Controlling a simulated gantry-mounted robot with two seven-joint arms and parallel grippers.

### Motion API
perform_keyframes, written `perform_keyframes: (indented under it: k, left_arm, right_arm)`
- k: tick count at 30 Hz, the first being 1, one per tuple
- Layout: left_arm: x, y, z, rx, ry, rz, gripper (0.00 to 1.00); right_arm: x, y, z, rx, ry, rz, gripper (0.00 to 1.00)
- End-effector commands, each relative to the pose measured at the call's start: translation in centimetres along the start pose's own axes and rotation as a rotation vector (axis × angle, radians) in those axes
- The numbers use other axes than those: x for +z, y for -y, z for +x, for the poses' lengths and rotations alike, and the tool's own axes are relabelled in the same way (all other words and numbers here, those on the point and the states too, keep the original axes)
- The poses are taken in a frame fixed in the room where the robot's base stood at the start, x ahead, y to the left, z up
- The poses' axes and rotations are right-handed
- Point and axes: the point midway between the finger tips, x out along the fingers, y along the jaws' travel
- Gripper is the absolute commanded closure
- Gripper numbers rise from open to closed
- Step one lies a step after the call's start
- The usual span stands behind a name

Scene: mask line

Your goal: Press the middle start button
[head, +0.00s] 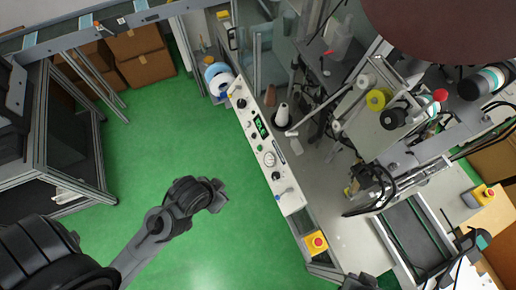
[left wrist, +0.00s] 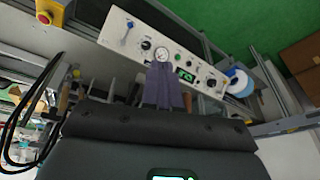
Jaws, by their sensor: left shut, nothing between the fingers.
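The long white control panel (head: 262,150) runs along the machine's left edge in the head view. It bears a round gauge (head: 269,159), a green-lit display (head: 260,127) and a small green button (head: 260,148) between them. My left gripper (head: 220,195) is shut and empty, over the green floor to the left of the panel and apart from it. In the left wrist view its closed fingers (left wrist: 163,82) point at the panel (left wrist: 135,45), just below the gauge (left wrist: 162,54). The green button (left wrist: 178,57) shows just right of the gauge. A dark part at the head view's bottom edge may be my right gripper (head: 360,283).
A yellow box with a red emergency button (head: 317,242) sits at the panel's near end. A blue and white roll (head: 218,78) is at its far end. Machine parts and spools crowd the right. Green floor (head: 150,130) is clear on the left.

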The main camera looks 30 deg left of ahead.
Motion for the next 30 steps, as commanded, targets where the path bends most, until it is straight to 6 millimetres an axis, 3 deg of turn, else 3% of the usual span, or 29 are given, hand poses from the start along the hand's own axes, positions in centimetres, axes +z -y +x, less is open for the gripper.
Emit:
perform_keyframes:
  k: [22,30]
  left_arm:
    - [-0.1,0.0,0.0,0.0,-0.006,-0.006,1.0]
    - [-3.2,0.1,0.6,0.002,-0.174,-0.041,1.0]
  right_arm:
    - [0.1,-0.2,0.0,0.007,0.002,-0.01,1.0]
    - [0.1,-0.2,0.0,0.007,0.002,-0.009,1.0]
